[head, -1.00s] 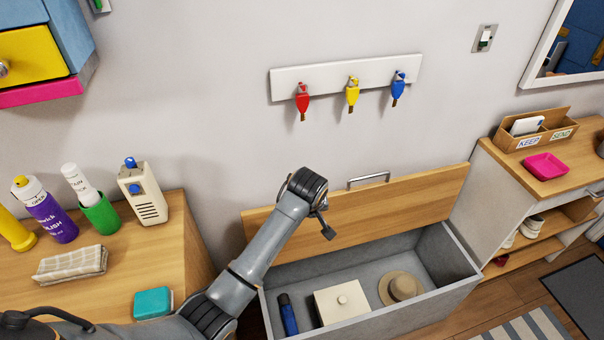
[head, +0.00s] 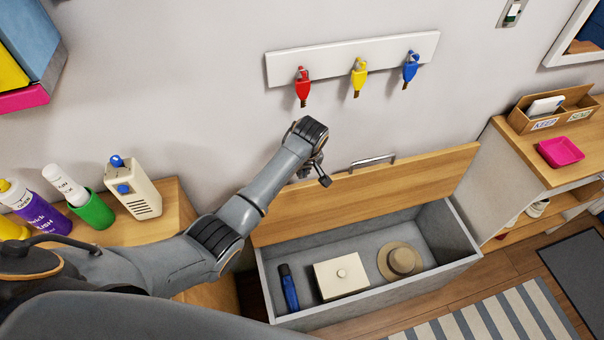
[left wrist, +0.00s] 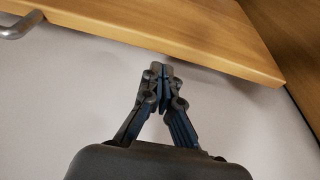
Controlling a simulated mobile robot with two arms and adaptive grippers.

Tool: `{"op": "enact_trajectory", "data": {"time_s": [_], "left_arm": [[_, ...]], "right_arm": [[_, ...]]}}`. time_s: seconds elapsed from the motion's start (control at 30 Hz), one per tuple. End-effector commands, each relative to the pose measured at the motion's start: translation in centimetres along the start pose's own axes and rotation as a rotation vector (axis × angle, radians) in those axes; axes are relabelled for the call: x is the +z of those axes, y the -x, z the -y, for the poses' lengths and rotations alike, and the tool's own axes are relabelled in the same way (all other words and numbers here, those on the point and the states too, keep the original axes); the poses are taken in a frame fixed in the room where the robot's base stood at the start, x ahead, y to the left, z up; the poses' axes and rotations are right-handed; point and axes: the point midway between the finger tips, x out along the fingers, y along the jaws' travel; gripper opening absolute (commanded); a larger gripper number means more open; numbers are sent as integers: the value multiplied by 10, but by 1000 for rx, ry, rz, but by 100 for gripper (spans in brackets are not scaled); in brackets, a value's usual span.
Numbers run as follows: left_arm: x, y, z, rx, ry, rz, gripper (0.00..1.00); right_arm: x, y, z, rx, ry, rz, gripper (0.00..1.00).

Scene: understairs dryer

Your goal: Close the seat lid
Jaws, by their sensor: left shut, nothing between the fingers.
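The seat lid (head: 400,194) is a wooden panel, raised and leaning back toward the wall, with a metal handle (head: 372,161) on its upper edge. Below it the grey seat box (head: 330,305) stands open. My left gripper (head: 322,176) is by the upper edge of the lid, left of the handle. In the left wrist view my left gripper (left wrist: 161,70) is shut and empty, its tips close to the lid's edge (left wrist: 170,35); I cannot tell whether they touch. The handle (left wrist: 18,25) shows at the top left there. My right gripper is out of view.
The box holds a blue bottle (head: 288,288), a white lidded box (head: 341,276) and a hat (head: 400,261). Hooks (head: 352,56) hang on the wall above. A cabinet with bottles (head: 163,232) stands left; a shelf unit (head: 522,158) stands right.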

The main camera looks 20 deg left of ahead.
Motion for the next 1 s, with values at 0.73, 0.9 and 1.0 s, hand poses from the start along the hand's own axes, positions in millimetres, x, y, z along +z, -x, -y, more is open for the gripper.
{"op": "enact_trajectory", "data": {"time_s": [0.73,0.9,1.0], "left_arm": [[0,-33,0,1,0,-4,0],[6,-31,0,-2,-1,-32,0],[11,-30,0,-4,0,-57,0]], "right_arm": [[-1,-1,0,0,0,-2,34],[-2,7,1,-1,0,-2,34],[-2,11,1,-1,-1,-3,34]]}}
